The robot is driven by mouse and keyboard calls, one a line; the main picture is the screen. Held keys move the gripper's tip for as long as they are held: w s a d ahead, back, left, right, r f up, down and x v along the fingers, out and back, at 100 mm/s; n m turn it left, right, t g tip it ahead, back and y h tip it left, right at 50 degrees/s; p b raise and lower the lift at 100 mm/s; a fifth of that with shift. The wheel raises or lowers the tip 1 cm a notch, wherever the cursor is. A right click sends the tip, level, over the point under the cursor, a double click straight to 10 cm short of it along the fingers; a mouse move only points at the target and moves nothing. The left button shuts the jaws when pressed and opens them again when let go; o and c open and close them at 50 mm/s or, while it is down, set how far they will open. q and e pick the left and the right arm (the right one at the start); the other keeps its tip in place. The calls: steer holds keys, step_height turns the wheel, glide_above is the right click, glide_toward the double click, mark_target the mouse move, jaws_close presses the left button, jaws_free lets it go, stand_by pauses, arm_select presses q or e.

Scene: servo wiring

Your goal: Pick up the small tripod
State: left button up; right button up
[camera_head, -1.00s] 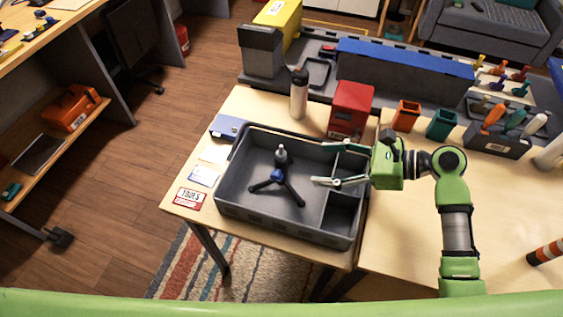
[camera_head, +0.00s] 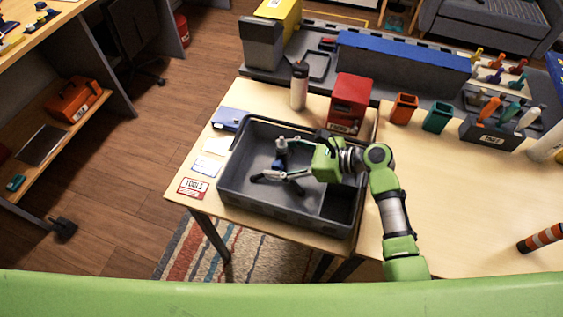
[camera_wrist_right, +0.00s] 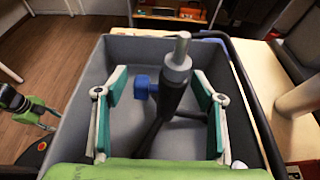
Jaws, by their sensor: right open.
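The small tripod (camera_head: 281,148) stands in the grey tray (camera_head: 270,210), dark with a silver-tipped top and a blue knob. My right gripper (camera_head: 287,157) is open, reaching in from the right with its fingers around the tripod's upper part. In the right wrist view the tripod (camera_wrist_right: 172,95) rises between the two green-padded fingers of the right gripper (camera_wrist_right: 162,80), with gaps on both sides. Its lower legs are partly hidden by my gripper. A part of my left arm seems to show at the left edge of the right wrist view; its jaws are unclear.
The tray's raised walls and inner divider surround the tripod. A white bottle (camera_head: 299,86), a red box (camera_head: 349,102), an orange holder (camera_head: 404,109) and a teal holder (camera_head: 437,116) stand behind. The table right of the tray is mostly clear.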

steer(key=c, duration=1.7)
steer(key=shift+r, duration=0.1)
jaws_close()
